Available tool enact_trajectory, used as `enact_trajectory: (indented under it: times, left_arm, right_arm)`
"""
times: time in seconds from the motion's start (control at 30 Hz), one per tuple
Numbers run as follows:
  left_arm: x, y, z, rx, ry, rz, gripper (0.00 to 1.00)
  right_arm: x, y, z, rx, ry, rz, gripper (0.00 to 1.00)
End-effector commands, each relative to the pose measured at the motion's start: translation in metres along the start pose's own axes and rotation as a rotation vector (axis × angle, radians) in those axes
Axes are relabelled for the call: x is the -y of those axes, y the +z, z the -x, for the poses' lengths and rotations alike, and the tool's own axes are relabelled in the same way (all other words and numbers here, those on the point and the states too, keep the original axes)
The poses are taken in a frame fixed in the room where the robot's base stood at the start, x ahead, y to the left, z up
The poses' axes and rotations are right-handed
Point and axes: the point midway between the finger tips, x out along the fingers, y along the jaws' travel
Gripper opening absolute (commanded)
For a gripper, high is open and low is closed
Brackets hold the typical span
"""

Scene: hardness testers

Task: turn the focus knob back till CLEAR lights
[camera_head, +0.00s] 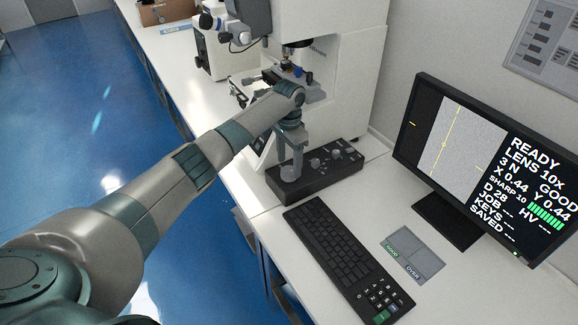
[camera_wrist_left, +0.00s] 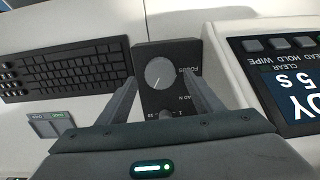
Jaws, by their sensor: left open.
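The focus knob (camera_wrist_left: 158,73) is a round grey dial with a pale line, on a black control box (camera_wrist_left: 183,50) with FOCUS printed beside it. In the left wrist view my left gripper (camera_wrist_left: 161,88) is open, with one finger on each side of the knob. In the head view my left gripper (camera_head: 290,152) points down at the left end of the control box (camera_head: 330,176). I cannot tell whether the fingers touch the knob. The word CLEAR (camera_wrist_left: 285,69) shows on the tester's panel; I cannot tell whether it is lit.
The monitor (camera_head: 465,165) reads READY, LENS 10x, GOOD and SHARP 10, with green bars. A keyboard (camera_head: 335,250) and a small GOOD/OVER plate (camera_head: 413,252) lie in front. The white tester (camera_head: 350,75) stands behind the control box. The blue floor (camera_head: 85,110) is clear at left.

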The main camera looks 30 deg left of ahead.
Motion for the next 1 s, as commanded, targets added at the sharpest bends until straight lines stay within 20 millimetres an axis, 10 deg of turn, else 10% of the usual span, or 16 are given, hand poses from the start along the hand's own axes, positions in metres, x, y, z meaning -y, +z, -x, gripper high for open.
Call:
enact_trajectory:
  times: [0.67,0.83,1.0]
  left_arm:
    - [0.0,0.0,-0.034,0.0,-0.001,0.0,0.6]
    - [0.0,0.0,-0.034,0.0,-0.001,0.0,0.2]
    - [0.0,0.0,-0.033,0.001,-0.001,0.002,0.19]
  right_arm:
    - [0.0,-0.001,0.008,0.0,0.0,0.0,0.31]
    - [0.0,-0.001,0.008,0.0,0.0,0.001,0.31]
    - [0.0,0.0,0.008,0.0,0.0,0.001,0.31]
